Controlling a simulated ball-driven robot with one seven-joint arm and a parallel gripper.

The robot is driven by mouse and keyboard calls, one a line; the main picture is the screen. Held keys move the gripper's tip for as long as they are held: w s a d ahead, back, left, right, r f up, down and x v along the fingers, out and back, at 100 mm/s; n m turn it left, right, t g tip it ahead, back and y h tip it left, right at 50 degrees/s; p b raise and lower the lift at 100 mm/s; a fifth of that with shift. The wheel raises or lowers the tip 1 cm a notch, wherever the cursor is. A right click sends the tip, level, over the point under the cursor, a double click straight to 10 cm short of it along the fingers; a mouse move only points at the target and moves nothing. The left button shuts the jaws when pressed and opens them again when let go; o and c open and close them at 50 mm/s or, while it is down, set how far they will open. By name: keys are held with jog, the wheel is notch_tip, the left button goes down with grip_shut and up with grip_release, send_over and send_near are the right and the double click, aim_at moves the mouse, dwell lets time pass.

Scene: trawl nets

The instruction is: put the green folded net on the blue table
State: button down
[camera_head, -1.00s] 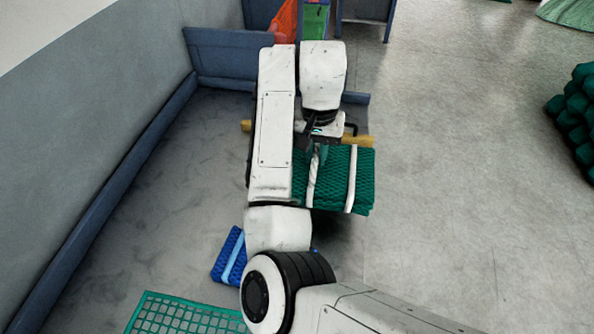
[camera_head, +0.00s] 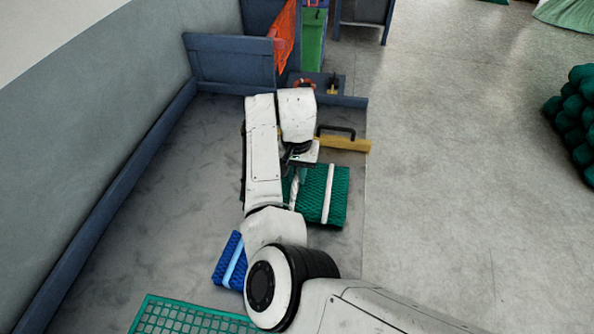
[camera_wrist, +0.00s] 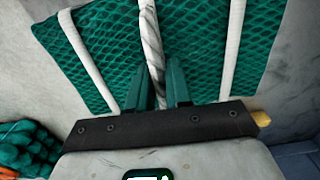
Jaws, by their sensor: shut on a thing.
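The green folded net (camera_head: 334,190) is a flat dark green bundle with white straps. It is over the grey top of a table with blue raised edges (camera_head: 120,185), near its right edge. I cannot tell whether the net touches the top. My gripper (camera_wrist: 164,88) is shut on the white twisted middle strap of the net (camera_wrist: 200,50), as the wrist view shows. In the head view my arm hides the net's left part and most of the gripper.
A yellow block with a black handle (camera_head: 343,143) lies just behind the net. A blue folded net (camera_head: 228,262) and a green mesh tray (camera_head: 185,318) lie in front, at left. An orange net (camera_head: 285,30) hangs at the back. Dark green netting (camera_head: 575,115) is piled at right.

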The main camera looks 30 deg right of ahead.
jog(key=c, duration=1.5)
grip_release()
jog(key=shift+f, duration=0.1)
jog(key=o, duration=0.5)
jog(key=shift+c, duration=0.2)
